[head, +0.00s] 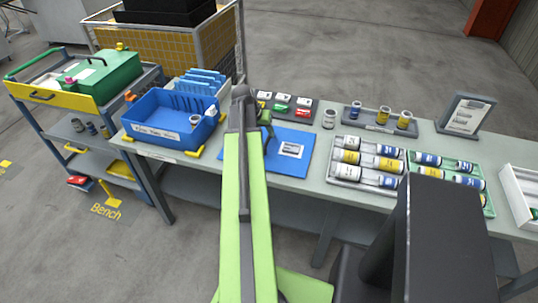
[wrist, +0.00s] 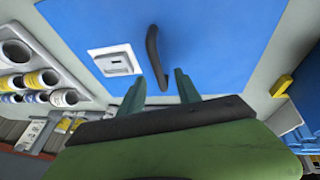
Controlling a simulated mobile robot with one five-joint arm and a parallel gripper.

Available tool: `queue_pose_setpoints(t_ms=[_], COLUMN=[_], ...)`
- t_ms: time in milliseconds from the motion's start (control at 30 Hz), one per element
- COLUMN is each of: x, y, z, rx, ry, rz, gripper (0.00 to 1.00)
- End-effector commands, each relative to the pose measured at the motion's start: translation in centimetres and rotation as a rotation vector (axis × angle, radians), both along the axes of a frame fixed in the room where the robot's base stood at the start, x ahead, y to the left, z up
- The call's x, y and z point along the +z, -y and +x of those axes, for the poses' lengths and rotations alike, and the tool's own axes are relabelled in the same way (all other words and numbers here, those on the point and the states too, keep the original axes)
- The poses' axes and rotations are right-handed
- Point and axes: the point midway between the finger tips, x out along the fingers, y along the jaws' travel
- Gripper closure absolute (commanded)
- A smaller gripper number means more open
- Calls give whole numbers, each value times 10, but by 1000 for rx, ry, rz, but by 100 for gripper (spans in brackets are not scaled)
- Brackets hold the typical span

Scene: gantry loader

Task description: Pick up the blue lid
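The blue lid (head: 281,162) is a flat blue panel lying on the bench top, with a white label on it. It fills the middle of the wrist view (wrist: 220,35), where a dark arched handle (wrist: 152,50) rises from it. My gripper (wrist: 160,82) is open over the lid. Its two teal fingers are spread apart, with the lower end of the handle between them in the picture. I cannot tell whether the fingers touch it. In the head view my gripper (head: 266,122) is small and partly hidden by my green arm, which also covers the lid's left part.
A blue bin (head: 172,118) stands left of my arm on the bench (head: 322,130). Trays of bottles (head: 366,162) lie to the right, with a small sign (head: 466,113) behind. A row of small coloured items (head: 283,104) is behind the lid. A cart (head: 70,113) stands far left.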

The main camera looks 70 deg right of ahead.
Motion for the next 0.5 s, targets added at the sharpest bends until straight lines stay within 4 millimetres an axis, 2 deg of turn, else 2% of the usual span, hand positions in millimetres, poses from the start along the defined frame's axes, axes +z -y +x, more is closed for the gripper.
queue_pose_setpoints(t_ms=[33, 167, 233, 500], x=[-7, -5, -10, -51], y=[2, 2, 5, 24], z=[-1, -1, -2, -10], rx=[0, 0, 0, -1], ry=[0, 0, 0, -1], rz=[0, 0, 0, 1], gripper=[60, 60, 60, 60])
